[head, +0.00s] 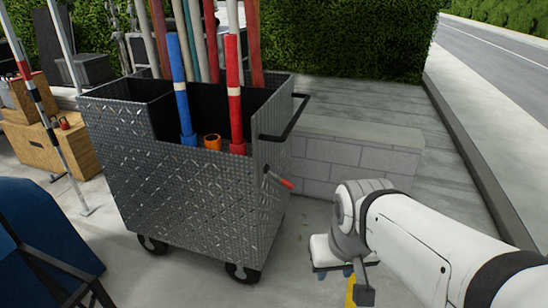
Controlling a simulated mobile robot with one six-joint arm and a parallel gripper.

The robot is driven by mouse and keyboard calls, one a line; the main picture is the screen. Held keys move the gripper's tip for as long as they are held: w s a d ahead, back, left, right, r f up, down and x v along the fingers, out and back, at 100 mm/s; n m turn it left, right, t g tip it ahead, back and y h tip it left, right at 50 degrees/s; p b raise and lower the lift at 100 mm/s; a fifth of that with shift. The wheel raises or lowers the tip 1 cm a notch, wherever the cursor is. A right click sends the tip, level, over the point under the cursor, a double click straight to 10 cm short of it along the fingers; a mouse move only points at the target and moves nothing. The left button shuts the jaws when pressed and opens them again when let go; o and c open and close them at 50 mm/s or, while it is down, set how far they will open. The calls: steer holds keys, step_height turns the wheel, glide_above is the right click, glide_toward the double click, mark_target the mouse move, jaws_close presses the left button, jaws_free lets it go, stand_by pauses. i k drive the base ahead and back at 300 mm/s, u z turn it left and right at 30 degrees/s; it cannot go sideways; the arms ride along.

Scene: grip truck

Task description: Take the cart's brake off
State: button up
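The cart (190,205) is a grey diamond-plate metal bin on dark casters, left of centre in the head view. A short lever with a red grip (286,184) sticks out from its right end, tilted slightly down to the right; it looks like the brake lever. A black push handle (298,118) is above it on the same end. My gripper (350,283) is low in the view, right of the cart and below the lever, apart from both. Its fingers are partly hidden by my wrist, so their opening is unclear. Two casters show at the cart's bottom edge.
Blue (181,95) and red (234,95) poles stand in the cart with other tubes. A low grey block wall (350,155) stands behind the lever. A blue chair-like object (40,235) is at lower left, with wooden boxes (45,140) behind. Paving between gripper and cart is clear.

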mark_target(286, 183)
steer(key=z, duration=0.05)
steer(key=k, duration=0.65)
steer(key=z, duration=0.6)
steer(key=i, duration=1.65)
steer(key=u, duration=0.55)
